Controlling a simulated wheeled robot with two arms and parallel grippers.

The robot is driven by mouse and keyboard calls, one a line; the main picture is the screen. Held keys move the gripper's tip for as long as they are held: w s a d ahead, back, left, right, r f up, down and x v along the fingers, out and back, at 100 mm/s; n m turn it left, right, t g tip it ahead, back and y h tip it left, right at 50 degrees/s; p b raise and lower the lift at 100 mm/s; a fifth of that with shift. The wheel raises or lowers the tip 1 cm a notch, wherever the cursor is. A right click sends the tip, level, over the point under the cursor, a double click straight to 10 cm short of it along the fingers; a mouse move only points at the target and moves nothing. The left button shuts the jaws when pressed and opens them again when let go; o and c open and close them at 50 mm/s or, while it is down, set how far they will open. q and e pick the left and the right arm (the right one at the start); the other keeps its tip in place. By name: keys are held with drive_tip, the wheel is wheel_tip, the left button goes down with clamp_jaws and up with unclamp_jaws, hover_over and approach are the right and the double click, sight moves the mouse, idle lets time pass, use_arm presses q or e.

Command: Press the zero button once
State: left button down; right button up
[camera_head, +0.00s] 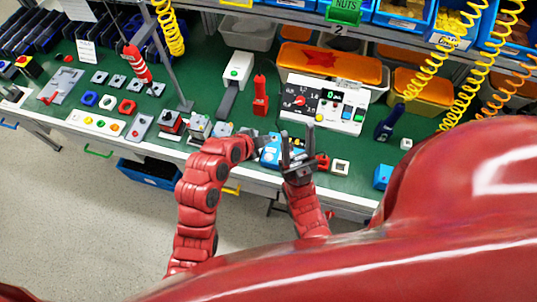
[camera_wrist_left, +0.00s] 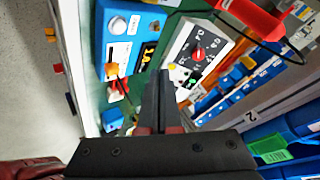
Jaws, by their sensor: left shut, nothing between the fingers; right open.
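The white rotary switch panel (camera_head: 325,116) stands on the green bench, with a red knob (camera_head: 300,101), a small display (camera_head: 333,95) and several coloured buttons. It also shows in the left wrist view (camera_wrist_left: 182,38). A yellow button (camera_head: 319,117) is on its front edge. I cannot read which button is zero. My left gripper (camera_head: 262,137) is shut and empty, in front of the panel beside a blue device; its dark fingers (camera_wrist_left: 160,88) point toward the panel's near side in the wrist view. My right gripper (camera_head: 297,145) is open and empty, fingers up, near the bench front.
The blue device (camera_wrist_left: 122,38) with a display and buttons sits close to my left fingers. A red tool (camera_head: 260,95) and a white box (camera_head: 237,70) stand left of the panel. Orange-lidded bins (camera_head: 330,64) are behind it. Coiled yellow hoses (camera_head: 425,72) hang at right.

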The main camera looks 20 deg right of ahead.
use_arm(q)
wheel_tip(320, 180, down, 6)
drive_tip(key=shift+r+b, duration=0.1)
drive_tip(key=shift+b, duration=0.35)
drive_tip(key=shift+f+b, duration=0.75)
drive_tip(key=shift+b, duration=0.15)
drive_tip(key=shift+f+b, duration=0.4)
drive_tip(key=shift+b, duration=0.05)
drive_tip(key=shift+r, duration=0.1)
idle(0.6)
drive_tip(key=shift+f+b, duration=0.45)
drive_tip(key=shift+b, duration=0.4)
